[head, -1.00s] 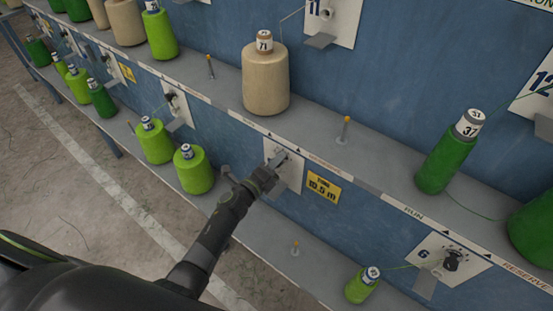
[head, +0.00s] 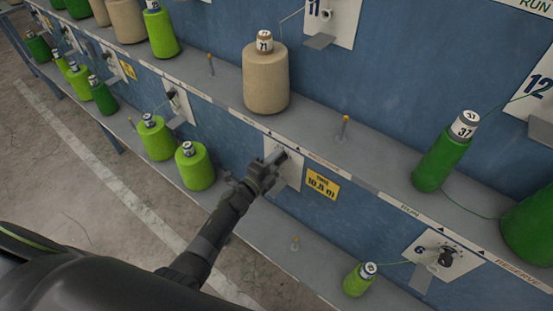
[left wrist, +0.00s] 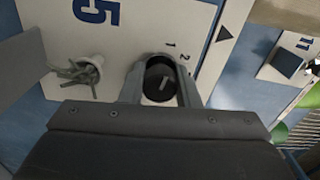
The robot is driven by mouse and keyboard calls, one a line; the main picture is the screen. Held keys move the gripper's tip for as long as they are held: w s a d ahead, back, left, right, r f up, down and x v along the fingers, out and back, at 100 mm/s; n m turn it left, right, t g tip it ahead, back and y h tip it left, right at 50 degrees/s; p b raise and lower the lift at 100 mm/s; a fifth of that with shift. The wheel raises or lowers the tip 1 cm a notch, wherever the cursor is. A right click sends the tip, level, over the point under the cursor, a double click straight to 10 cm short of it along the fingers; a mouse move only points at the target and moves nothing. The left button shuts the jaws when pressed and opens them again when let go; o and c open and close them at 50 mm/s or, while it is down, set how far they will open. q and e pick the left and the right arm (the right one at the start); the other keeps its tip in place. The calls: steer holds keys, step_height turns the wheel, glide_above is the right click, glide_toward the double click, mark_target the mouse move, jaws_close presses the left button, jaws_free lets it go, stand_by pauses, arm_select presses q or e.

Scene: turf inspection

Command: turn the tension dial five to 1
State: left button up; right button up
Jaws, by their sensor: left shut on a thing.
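The white plate of position five (head: 291,177) is on the lower blue panel, and its large 5 shows in the left wrist view (left wrist: 97,10). The black tension dial (left wrist: 160,84) with a white pointer line sits between my left gripper's fingers (left wrist: 160,78). The gripper is shut on the dial, one finger on each side. The line points up and slightly right, roughly toward the printed 1; exact alignment is hard to judge. A 2 is printed to the right of the 1. In the head view my left gripper (head: 275,158) hides the dial. My right gripper is out of view.
A white guide with metal prongs (left wrist: 80,72) is beside the dial. A yellow sign (head: 321,185) is right of the plate. A beige cone (head: 265,82) stands on the shelf above, and lime cones (head: 195,167) stand on the lower shelf. Plate six (head: 440,255) is lower right.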

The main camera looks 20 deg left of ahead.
arm_select(q)
steer(key=o, duration=1)
steer(key=shift+s, duration=0.1)
steer(key=v, duration=1.7)
steer(key=shift+s+a, duration=0.1)
steer(key=shift+s, duration=0.05)
